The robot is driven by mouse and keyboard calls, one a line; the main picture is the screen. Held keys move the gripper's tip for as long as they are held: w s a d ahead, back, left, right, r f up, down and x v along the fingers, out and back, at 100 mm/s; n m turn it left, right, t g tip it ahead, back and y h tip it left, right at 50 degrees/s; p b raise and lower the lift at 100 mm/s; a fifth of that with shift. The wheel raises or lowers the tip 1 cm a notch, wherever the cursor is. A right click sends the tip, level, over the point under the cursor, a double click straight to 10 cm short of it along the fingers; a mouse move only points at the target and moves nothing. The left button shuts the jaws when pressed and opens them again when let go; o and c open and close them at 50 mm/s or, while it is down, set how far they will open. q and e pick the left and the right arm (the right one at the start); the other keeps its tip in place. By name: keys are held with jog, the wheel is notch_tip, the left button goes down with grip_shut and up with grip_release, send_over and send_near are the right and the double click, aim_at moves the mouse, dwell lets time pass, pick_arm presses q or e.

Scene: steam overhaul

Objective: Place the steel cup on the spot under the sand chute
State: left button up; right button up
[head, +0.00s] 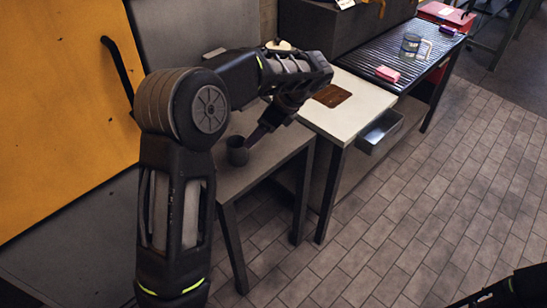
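A small dark grey cup (237,151), which looks like the steel cup, stands upright on a low grey table (262,166) beside the yellow panel. My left arm reaches over this table, and my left gripper (256,136) points down just right of the cup, close to its rim. Whether it touches the cup, and whether its fingers are open or shut, I cannot tell. Part of my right gripper (470,298) shows at the bottom right corner, over the floor; its fingers are too cut off to read. I cannot make out the sand chute or the spot under it.
A pale-topped table (350,118) with a brown square patch (332,95) and a metal drawer or tray (380,131) adjoins on the right. Beyond, a slatted bench (385,55) bears a clear mug (410,45) and a pink block (388,74). The brick floor at right is clear.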

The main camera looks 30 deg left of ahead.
pick_arm(q)
jog(key=s+d+f+n+h, duration=0.3)
jog(key=s+d+f+h, duration=0.15)
jog(key=d+f, duration=0.65)
jog(key=s+d+f+n+h, duration=0.25)
jog(key=s+d+f, duration=0.45)
jog(key=f, duration=0.8)
jog(key=s+d+f+n+h, duration=0.2)
jog(key=s+d+f+n, duration=0.1)
jog(key=s+d+n, duration=0.2)
jog(key=s+d+f+n+t+h, duration=0.1)
jog(key=s+d+f+n, duration=0.3)
jog(key=s+n, duration=0.4)
jog(key=shift+s+d+f+h, duration=0.35)
jog(key=shift+s+d, duration=0.3)
jog(key=shift+s, duration=0.4)
jog(key=shift+o, duration=0.5)
jog(key=shift+r, duration=0.1)
